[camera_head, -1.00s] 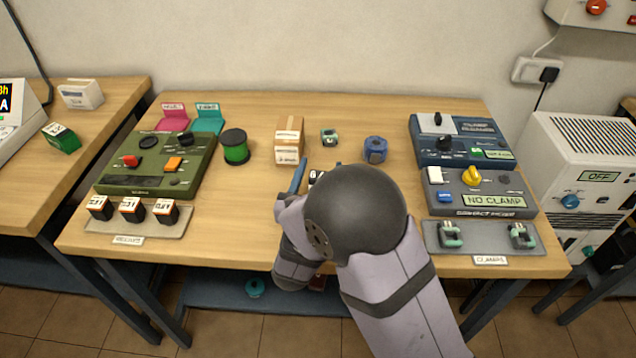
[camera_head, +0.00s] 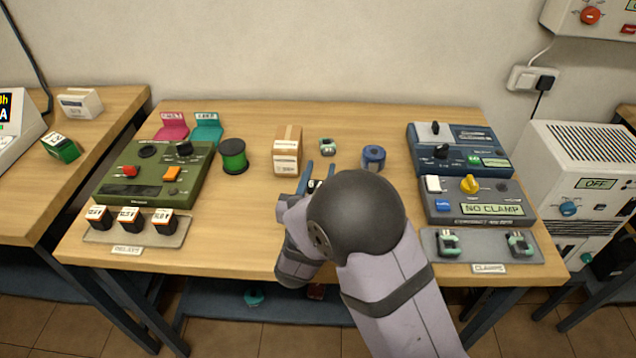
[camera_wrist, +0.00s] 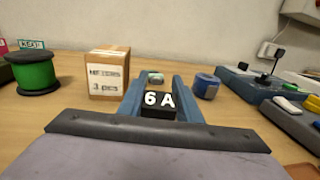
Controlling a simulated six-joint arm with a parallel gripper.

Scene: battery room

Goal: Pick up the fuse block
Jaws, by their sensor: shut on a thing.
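The fuse block is a small black block marked "6 A" in white, and it sits between the two blue fingers of my gripper in the wrist view (camera_wrist: 159,104). In the head view only a little of the fuse block (camera_head: 314,185) shows past my wrist. My gripper (camera_wrist: 160,95) is shut on the fuse block, one finger on each side. In the head view my gripper (camera_head: 318,177) is over the middle of the table. I cannot tell how far the block is above the wood.
A cardboard box (camera_head: 287,155), a green spool (camera_head: 233,157), a small green clamp (camera_head: 327,147) and a blue roll (camera_head: 373,157) stand around my gripper. A green device (camera_head: 150,175) is at left, grey and blue devices (camera_head: 478,200) at right.

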